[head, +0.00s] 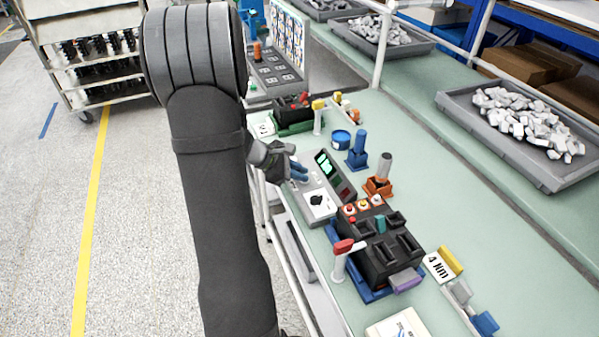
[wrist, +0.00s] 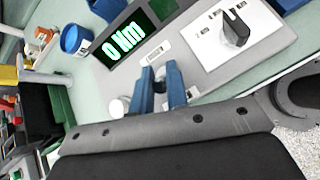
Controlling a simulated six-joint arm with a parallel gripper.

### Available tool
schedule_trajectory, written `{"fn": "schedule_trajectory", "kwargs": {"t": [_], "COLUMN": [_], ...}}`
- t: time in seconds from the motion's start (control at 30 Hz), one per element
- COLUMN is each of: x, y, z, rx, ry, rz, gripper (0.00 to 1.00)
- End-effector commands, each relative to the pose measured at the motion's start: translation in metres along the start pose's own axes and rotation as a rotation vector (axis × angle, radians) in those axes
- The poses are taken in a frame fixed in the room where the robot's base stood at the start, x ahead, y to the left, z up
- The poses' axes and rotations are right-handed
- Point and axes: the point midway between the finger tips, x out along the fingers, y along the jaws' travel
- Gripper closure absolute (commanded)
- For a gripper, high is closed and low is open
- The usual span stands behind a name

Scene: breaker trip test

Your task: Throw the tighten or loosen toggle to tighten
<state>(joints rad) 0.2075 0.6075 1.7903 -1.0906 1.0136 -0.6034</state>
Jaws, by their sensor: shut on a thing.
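The grey control box (head: 337,200) stands on the green bench, with a lit green display (head: 326,164). In the wrist view the display (wrist: 130,40) reads 0 Nm. My gripper (head: 299,170) is at the box's left end, beside the display. In the wrist view its two blue fingers (wrist: 160,72) point at the panel just below a small white label (wrist: 153,51). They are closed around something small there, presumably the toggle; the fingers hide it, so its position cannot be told.
A black knob (wrist: 234,30) on a white plate sits right of my fingers. A white round part (wrist: 118,107) is left of them. A blue round container (head: 341,140), an orange holder (head: 378,186) and a black fixture (head: 383,255) stand close by.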

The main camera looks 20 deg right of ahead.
Motion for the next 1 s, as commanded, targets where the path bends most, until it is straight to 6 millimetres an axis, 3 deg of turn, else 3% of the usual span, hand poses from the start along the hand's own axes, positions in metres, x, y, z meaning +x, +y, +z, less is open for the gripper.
{"fn": "schedule_trajectory", "kwargs": {"t": [0.03, 0.1, 0.37, 0.53, 0.67, 1.0], "x": [0.001, 0.001, 0.0, -0.011, -0.035, -0.119], "y": [-0.003, -0.002, -0.001, 0.0, 0.0, 0.0], "z": [-0.001, -0.001, 0.0, -0.001, -0.001, -0.001], "rx": [-0.002, -0.002, -0.001, 0.0, 0.0, -0.001], "ry": [0.0, 0.0, 0.001, 0.001, 0.003, 0.004], "rz": [-0.006, -0.005, -0.003, 0.0, 0.003, 0.002], "gripper": [0.8, 0.66, 0.66, 0.66, 0.66, 0.66]}}
